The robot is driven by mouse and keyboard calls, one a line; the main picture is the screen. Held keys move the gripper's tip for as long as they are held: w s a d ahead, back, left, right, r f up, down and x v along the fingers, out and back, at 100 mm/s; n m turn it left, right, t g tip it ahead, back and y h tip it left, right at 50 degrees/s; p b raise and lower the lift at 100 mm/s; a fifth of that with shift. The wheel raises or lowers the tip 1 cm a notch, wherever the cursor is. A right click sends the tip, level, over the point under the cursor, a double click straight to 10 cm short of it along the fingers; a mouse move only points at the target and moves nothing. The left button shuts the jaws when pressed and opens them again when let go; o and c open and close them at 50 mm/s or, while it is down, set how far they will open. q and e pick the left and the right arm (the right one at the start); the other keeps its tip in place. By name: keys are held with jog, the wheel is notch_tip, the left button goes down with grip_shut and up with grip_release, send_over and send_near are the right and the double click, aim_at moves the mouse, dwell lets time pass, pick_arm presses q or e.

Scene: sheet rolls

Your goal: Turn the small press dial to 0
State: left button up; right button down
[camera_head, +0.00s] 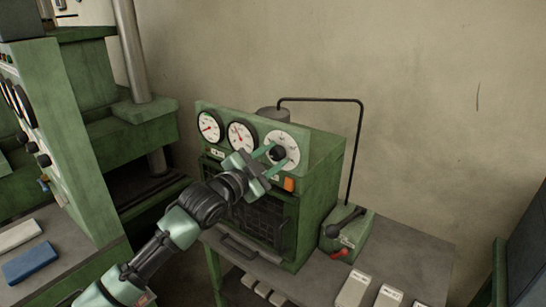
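The small press (320,190) is a green box on a grey table with a sloped panel of round white faces. The small press dial (291,138) is the rightmost face, with a black knob (278,153) at its middle. My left gripper (280,155) is at the dial, its two green fingers spread on either side of the knob. I cannot tell whether the fingers touch it. The fingers and wrist cover the dial's lower left part, and its markings are too small to read. My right gripper is not in view.
Two gauges (241,136) sit left of the dial. An orange switch (289,184) is just below it. A lever unit (345,228) with a red handle stands to the right, with a black pipe rising behind. A larger green press (70,130) stands at the left. Pale blocks (354,290) lie in front.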

pick_arm(q)
jog(key=shift+o, duration=1.2)
jog(key=shift+s+a, duration=0.1)
jog(key=shift+a, duration=0.05)
jog(key=shift+s+a+f+b, duration=0.1)
jog(key=shift+s+a+b, duration=0.1)
jog(key=shift+s+b, duration=0.1)
jog(key=b+v, duration=0.2)
jog(key=v, duration=0.4)
jog(key=shift+s+a, duration=0.25)
jog(key=shift+s, duration=0.05)
